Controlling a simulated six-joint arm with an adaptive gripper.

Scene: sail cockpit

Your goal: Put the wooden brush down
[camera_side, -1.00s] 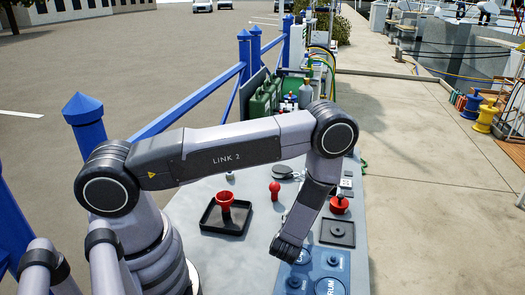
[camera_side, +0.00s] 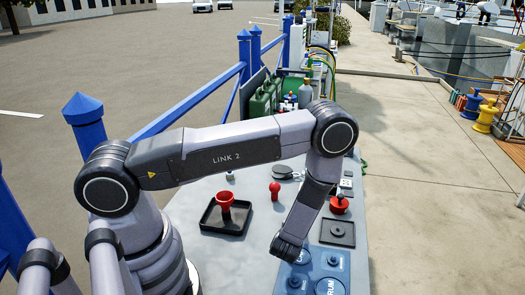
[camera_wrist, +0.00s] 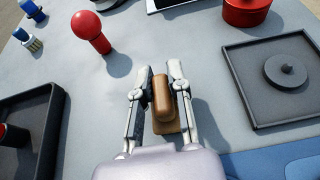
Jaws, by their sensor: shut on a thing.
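In the wrist view, the wooden brush (camera_wrist: 164,97) is a brown block with rounded edges, upright between the two fingers of my gripper (camera_wrist: 160,80). My gripper is shut on it. A flatter brown part shows below and behind the block, close to the grey table top (camera_wrist: 85,130); I cannot tell whether it touches the table. In the side view the brush and the fingers are hidden behind my arm.
A red ball-topped knob (camera_wrist: 90,30) stands ahead on the left. A black square tray with a round disc (camera_wrist: 285,72) lies right, with a red pot (camera_wrist: 246,10) beyond. A black tray with a red funnel (camera_side: 225,201) is left. A blue panel (camera_side: 315,272) is nearby.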

